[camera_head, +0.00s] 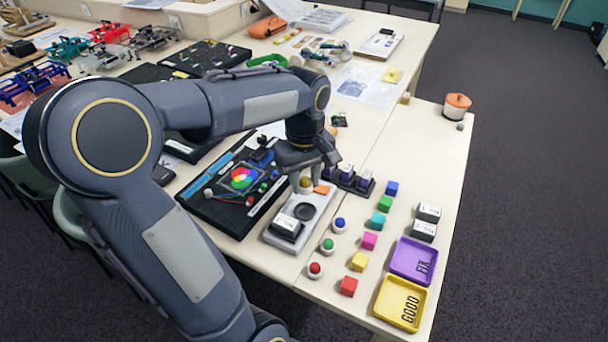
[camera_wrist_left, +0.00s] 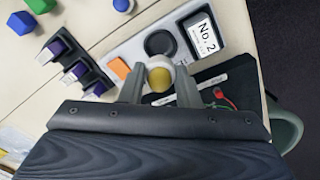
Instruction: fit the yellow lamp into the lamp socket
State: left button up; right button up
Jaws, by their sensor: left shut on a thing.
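The yellow lamp (camera_head: 306,182), a yellow dome on a pale base, is between the fingers of my left gripper (camera_head: 308,186). In the left wrist view the dome of the lamp (camera_wrist_left: 159,79) shows between the two fingertips of the gripper (camera_wrist_left: 160,76), which are shut on it. The lamp socket appears as a dark round recess (camera_head: 304,211) on a light grey board (camera_head: 279,240). In the wrist view the socket (camera_wrist_left: 160,42) lies just beyond the lamp, uncovered. Whether the lamp touches the board cannot be told. My right gripper is not in view.
On the board are a "No. 2" block (camera_wrist_left: 206,36) and an orange piece (camera_wrist_left: 120,69). A dark rack with purple-topped pieces (camera_head: 356,181) stands close by. Blue (camera_head: 339,224), green (camera_head: 327,245) and red (camera_head: 315,270) lamps stand to the right. A black panel (camera_head: 231,214) lies left.

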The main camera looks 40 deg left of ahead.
pick_arm(q)
jog(key=b, duration=0.4)
send_over(305, 213)
notch_tip(305, 213, down, 4)
jog(key=shift+f, duration=0.2)
jog(key=shift+f+b, duration=0.3)
jog(key=shift+f, duration=0.55)
jog(key=shift+f+b, duration=0.4)
jog(key=shift+f, duration=0.3)
jog(key=o, duration=0.9)
jog(key=shift+o, duration=0.6)
jog(key=shift+o, duration=0.4)
jog(key=shift+o, duration=1)
jog(key=shift+s, duration=0.1)
jog(key=shift+c, duration=0.5)
